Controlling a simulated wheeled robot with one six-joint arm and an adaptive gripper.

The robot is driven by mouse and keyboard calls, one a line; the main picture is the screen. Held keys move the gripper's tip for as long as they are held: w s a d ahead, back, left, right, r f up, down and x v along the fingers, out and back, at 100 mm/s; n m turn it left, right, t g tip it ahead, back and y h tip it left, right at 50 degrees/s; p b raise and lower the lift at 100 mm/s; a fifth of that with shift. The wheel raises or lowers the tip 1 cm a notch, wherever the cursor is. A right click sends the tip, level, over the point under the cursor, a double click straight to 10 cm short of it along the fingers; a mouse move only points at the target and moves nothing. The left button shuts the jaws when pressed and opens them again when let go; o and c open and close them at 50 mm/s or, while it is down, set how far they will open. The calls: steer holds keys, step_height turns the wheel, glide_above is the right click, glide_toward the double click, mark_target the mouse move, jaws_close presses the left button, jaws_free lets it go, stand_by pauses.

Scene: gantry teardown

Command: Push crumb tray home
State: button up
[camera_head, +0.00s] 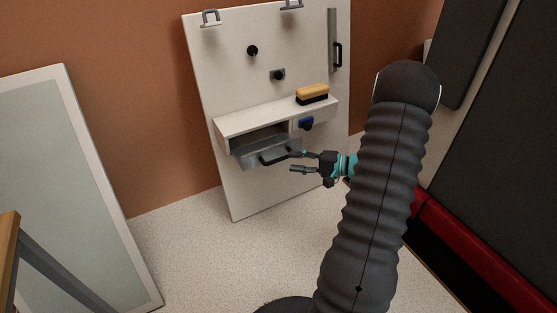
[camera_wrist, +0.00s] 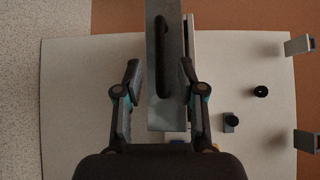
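The crumb tray (camera_head: 262,157) is a grey metal drawer with a black bar handle, sticking out of the slot under the white shelf box (camera_head: 240,122) on the upright panel. In the wrist view the tray (camera_wrist: 167,112) and its dark handle (camera_wrist: 161,60) show ahead. My gripper (camera_head: 296,161) is open, its fingers apart, close to the tray's right end in the head view. In the wrist view the fingers (camera_wrist: 163,85) lie on either side of the tray's near end in the picture. I cannot tell whether they touch it.
A yellow-and-black brush (camera_head: 312,93) lies on the shelf. A blue knob (camera_head: 306,123), black knobs (camera_head: 252,50), hooks (camera_head: 211,18) and a vertical bar handle (camera_head: 338,54) are on the panel (camera_head: 220,70). A framed board (camera_head: 75,180) leans left. The floor in front is clear.

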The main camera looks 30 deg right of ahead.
mark_target(281, 160)
steer(key=shift+x, duration=3.05)
jaws_close()
